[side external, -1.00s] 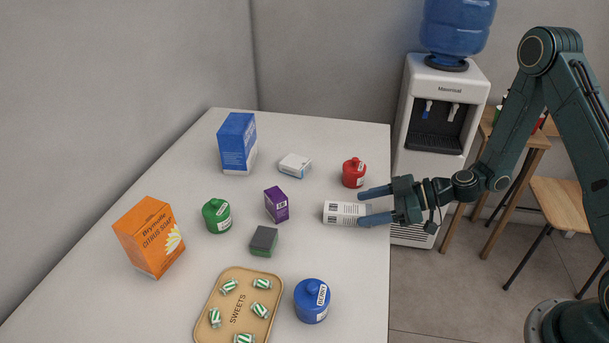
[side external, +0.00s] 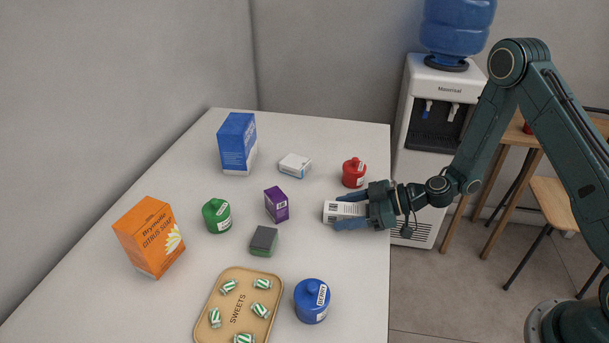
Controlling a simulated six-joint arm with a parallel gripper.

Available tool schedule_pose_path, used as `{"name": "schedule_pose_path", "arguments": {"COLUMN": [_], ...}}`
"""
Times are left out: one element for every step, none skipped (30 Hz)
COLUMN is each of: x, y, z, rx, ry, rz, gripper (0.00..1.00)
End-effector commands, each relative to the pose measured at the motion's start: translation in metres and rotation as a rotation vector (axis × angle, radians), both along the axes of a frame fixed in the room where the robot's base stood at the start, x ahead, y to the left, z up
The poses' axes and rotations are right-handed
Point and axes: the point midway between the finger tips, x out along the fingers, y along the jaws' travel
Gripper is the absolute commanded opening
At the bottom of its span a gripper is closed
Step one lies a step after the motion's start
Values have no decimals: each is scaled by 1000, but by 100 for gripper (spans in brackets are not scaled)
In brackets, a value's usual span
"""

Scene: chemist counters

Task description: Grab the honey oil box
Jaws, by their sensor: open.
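A white box (side external: 338,208) with a barcode and small print lies near the table's right edge. No honey oil name is legible on it or on any other box here, so I cannot tell which is the honey oil box. My gripper (side external: 339,212) is open, with one blue finger on the far side of this white box and one on the near side. The palm is close to its right end, and the hand hides that end. I cannot tell whether the fingers touch it.
A red jar (side external: 353,173) stands close behind my gripper. A small white box (side external: 295,165), purple box (side external: 276,204), grey-green block (side external: 264,241), green jar (side external: 217,216), blue jar (side external: 312,300), sweets tray (side external: 206,303), orange soap box (side external: 150,237) and blue box (side external: 237,143) are spread over the table.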

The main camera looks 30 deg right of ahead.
Motion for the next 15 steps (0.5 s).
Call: {"name": "schedule_pose_path", "arguments": {"x": [0, 0, 0, 0, 0, 0, 0, 0, 0, 0, 0, 0, 0, 0, 0], "y": [0, 0, 0, 0, 0, 0, 0, 0, 0, 0, 0, 0, 0, 0, 0], "z": [0, 0, 0, 0, 0, 0, 0, 0, 0, 0, 0, 0, 0, 0, 0], "rx": [0, 0, 0, 0, 0, 0, 0, 0, 0, 0, 0, 0, 0, 0, 0], "ry": [0, 0, 0, 0, 0, 0, 0, 0, 0, 0, 0, 0, 0, 0, 0], "rz": [0, 0, 0, 0, 0, 0, 0, 0, 0, 0, 0, 0, 0, 0, 0], "gripper": [64, 64, 64, 64, 64, 64, 64, 64, 64, 64, 64, 60, 54, 48, 40]}}
